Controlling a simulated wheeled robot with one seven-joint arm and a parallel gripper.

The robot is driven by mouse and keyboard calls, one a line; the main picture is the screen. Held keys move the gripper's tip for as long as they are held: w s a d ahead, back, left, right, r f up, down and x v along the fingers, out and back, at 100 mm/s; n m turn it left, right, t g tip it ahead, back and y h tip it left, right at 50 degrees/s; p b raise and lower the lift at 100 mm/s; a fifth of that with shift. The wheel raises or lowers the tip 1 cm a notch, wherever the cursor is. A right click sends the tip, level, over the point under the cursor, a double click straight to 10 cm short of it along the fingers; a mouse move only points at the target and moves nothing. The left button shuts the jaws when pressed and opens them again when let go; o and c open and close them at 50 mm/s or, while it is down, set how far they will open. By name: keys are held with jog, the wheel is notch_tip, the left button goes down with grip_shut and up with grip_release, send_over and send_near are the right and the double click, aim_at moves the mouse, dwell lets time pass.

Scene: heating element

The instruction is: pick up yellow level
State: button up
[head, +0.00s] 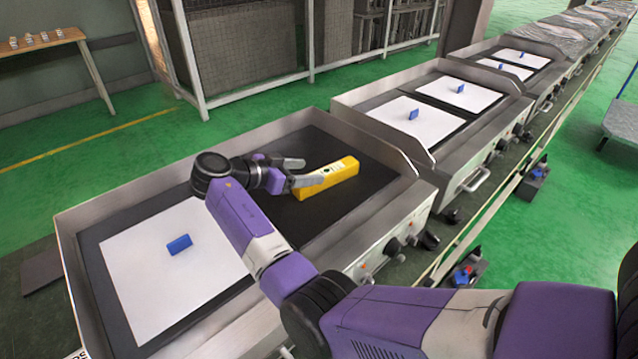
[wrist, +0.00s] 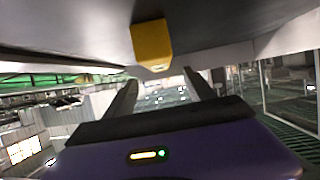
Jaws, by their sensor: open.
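The yellow level (head: 327,179) is a long yellow bar lying on the black right half of the nearest heating unit's top. My gripper (head: 303,173) is at the level's left end, with its fingers apart and pointing right toward it. I cannot tell from the head view whether a finger touches the level. In the wrist view the level (wrist: 152,45) shows as a yellow block end, above the gap between the two open fingers of my gripper (wrist: 165,90). Nothing is held.
The heating unit (head: 90,215) has raised metal walls at its back and sides. A white sheet (head: 150,255) with a blue block (head: 179,244) covers its left half. More units with sheets and blue blocks continue to the upper right. A wooden table (head: 45,42) stands far left.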

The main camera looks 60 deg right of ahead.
aim_at(327, 171)
jog(key=shift+w+f+m+b, duration=0.1)
jog(key=shift+f+m+b, duration=0.25)
jog(key=shift+f, duration=0.25)
jog(key=shift+r+p+x, duration=0.1)
jog(key=shift+p+x, duration=0.2)
jog(key=shift+x, duration=1.6)
jog(key=shift+r+p+x, duration=0.15)
jog(key=shift+p+x, duration=0.1)
jog(key=shift+x, duration=1.65)
jog(key=shift+c, duration=0.2)
grip_shut()
